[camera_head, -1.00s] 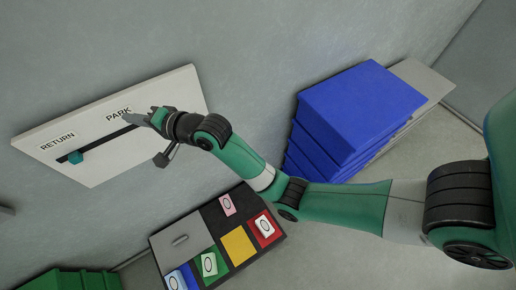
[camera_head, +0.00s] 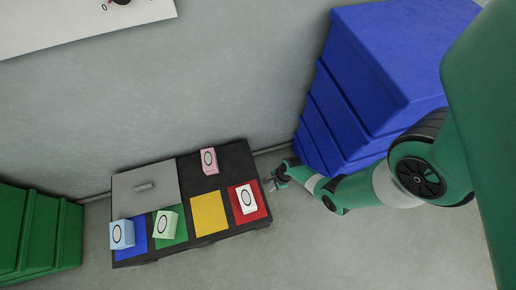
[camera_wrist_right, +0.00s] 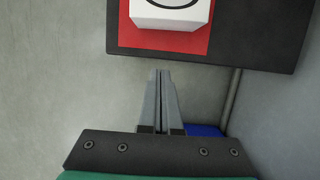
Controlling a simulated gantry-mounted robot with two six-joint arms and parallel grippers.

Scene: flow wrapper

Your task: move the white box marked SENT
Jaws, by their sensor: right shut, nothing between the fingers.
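A white box (camera_head: 246,199) with a black oval on top sits on the red square (camera_head: 261,212) of the dark board; no word SENT is readable on it. It also shows in the right wrist view, cut off at the top edge (camera_wrist_right: 170,14). My right gripper (camera_head: 269,184) is shut and empty, just right of the board's edge near the red square. In the right wrist view its fingertips (camera_wrist_right: 160,72) are together, apart from the board and box. My left gripper is not in view.
Blue bins (camera_head: 385,60) stand upper right; green bins (camera_head: 35,235) stand left.

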